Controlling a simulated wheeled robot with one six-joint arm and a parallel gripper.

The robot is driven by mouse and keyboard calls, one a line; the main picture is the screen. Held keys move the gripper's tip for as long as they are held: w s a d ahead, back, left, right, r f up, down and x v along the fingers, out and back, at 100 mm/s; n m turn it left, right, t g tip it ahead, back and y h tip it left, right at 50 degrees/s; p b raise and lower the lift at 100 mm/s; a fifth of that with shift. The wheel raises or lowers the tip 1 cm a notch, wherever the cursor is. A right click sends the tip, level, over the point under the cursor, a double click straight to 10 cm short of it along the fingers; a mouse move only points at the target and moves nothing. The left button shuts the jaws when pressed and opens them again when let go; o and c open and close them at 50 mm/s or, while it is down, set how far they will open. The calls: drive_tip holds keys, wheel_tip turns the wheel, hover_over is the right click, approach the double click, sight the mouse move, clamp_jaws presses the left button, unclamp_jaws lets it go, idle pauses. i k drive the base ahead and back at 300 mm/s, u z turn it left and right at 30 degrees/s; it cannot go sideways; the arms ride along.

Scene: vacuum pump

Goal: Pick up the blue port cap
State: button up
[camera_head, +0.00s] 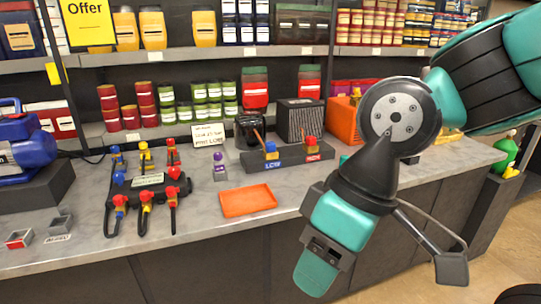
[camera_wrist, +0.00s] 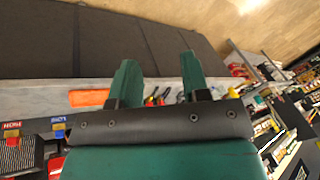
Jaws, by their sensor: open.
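A small blue cap (camera_head: 118,177) sits at the left end of a black manifold (camera_head: 148,190) on the counter; I take it for the blue port cap. A red cap (camera_head: 174,172) sits at its right end. My gripper (camera_head: 315,275) hangs in front of the counter's front edge, well to the right of the manifold and lower. In the wrist view my gripper (camera_wrist: 160,75) has its two green fingers wide apart with nothing held. Small coloured parts show far off between and behind the fingers there; the blue cap cannot be told apart.
An orange tray (camera_head: 249,200) lies near the counter's front edge. A stand with blue and red blocks (camera_head: 289,157) is behind it. A blue pump (camera_head: 25,150) stands at the left. Stocked shelves (camera_head: 190,57) line the back.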

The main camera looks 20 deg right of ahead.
sight(269, 147)
drive_tip(key=i, duration=1.55)
